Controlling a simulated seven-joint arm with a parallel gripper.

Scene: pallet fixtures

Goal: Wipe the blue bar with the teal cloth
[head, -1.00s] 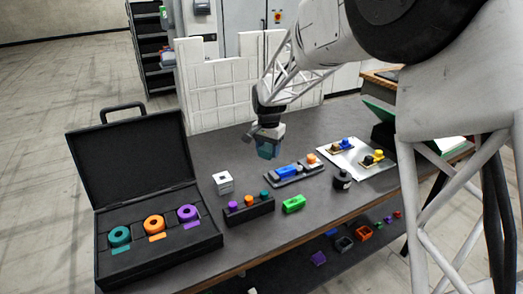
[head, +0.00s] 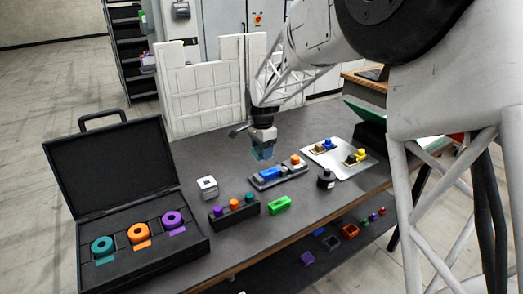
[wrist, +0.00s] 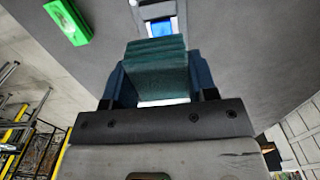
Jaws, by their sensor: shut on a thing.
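The blue bar (head: 271,174) lies in a dark grey fixture (head: 286,179) on the table, to the left of an orange round piece. In the wrist view the blue bar (wrist: 162,29) shows partly, just beyond the cloth. My gripper (head: 263,153) is shut on the teal cloth, a folded block, and holds it above the table, just behind and slightly left of the bar. In the wrist view the teal cloth (wrist: 157,68) sits between the fingers. A gap between cloth and bar appears, but its height is hard to judge.
A green block (head: 280,205), a black holder (head: 235,215) with coloured pegs and a white cube (head: 207,187) stand in front. A dark bottle (head: 326,179) and a white plate (head: 365,164) are to the right. An open black case (head: 150,262) is at left.

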